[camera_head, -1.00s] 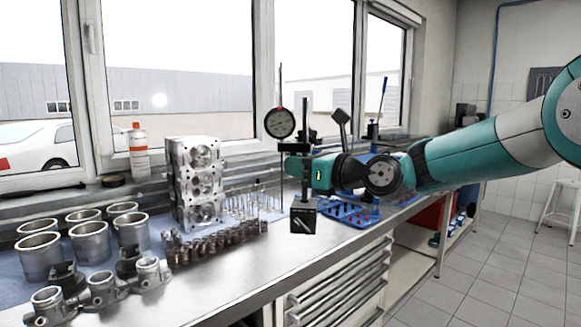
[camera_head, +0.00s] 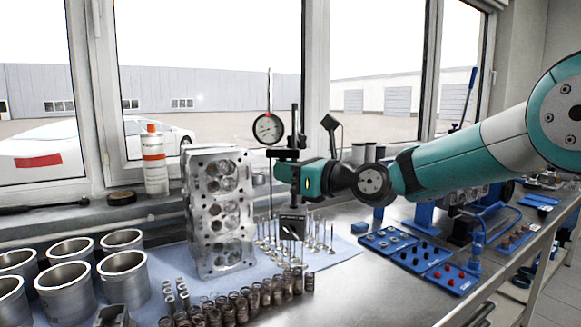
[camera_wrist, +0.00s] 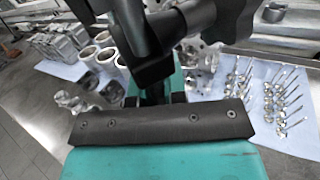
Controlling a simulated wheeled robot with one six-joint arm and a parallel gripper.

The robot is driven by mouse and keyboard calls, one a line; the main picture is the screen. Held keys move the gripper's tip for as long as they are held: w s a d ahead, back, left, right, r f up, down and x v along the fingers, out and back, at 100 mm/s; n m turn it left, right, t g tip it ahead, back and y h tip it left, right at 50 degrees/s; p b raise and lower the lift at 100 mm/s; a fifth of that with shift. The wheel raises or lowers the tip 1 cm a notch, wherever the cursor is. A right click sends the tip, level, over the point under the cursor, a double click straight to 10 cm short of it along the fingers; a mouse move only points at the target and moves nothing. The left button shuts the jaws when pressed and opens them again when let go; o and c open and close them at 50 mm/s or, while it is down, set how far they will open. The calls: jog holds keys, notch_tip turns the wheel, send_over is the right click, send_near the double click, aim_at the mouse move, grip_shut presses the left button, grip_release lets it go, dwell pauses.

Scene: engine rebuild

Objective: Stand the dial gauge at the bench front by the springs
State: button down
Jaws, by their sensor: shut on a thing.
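The dial gauge (camera_head: 268,129) has a round white dial with a black rim on a dark post, with a box-shaped magnetic base (camera_head: 292,223) at its foot. My gripper (camera_head: 288,172) is shut on its post and holds it upright, in front of the valves. Whether the base touches the bench is hard to tell. In the wrist view dark parts of the gauge stand (camera_wrist: 150,45) fill the upper middle. The springs (camera_head: 240,303) stand in rows at the bench front, below and left of the gauge.
A cylinder head (camera_head: 219,215) stands upright left of the gauge. Cylinder liners (camera_head: 123,280) stand farther left. Valves (camera_head: 318,235) stand behind the base. Blue trays (camera_head: 420,258) lie to the right. The bare metal bench (camera_head: 340,290) is clear right of the springs.

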aim_at(289, 210)
jog(key=shift+m+t, duration=0.4)
jog(key=shift+t, duration=0.1)
jog(key=f, duration=0.2)
jog(key=s+f, duration=0.1)
jog(key=f, duration=0.2)
jog(key=s+f, duration=0.1)
jog(key=f, duration=0.2)
jog(key=shift+s+d+f, duration=0.1)
jog(key=shift+d+f, duration=0.05)
jog(key=shift+d, duration=0.1)
jog(key=s+d+f+m+t+h+b, duration=0.1)
jog(key=s+f+b, duration=0.1)
jog(key=f, duration=0.5)
jog(key=s+d+f+t+h+b, duration=0.1)
jog(key=d+f+b, duration=0.1)
jog(key=f+b, duration=0.3)
jog(key=shift+s+f+m, duration=0.35)
jog(key=shift+f+m, duration=0.05)
jog(key=shift+f, duration=0.45)
jog(key=shift+d+f, duration=0.1)
jog(key=shift+f, duration=0.15)
jog(key=c, duration=1.1)
grip_release()
jog(key=b+v, duration=1.6)
jog(key=v, duration=0.1)
jog(key=shift+s, duration=0.25)
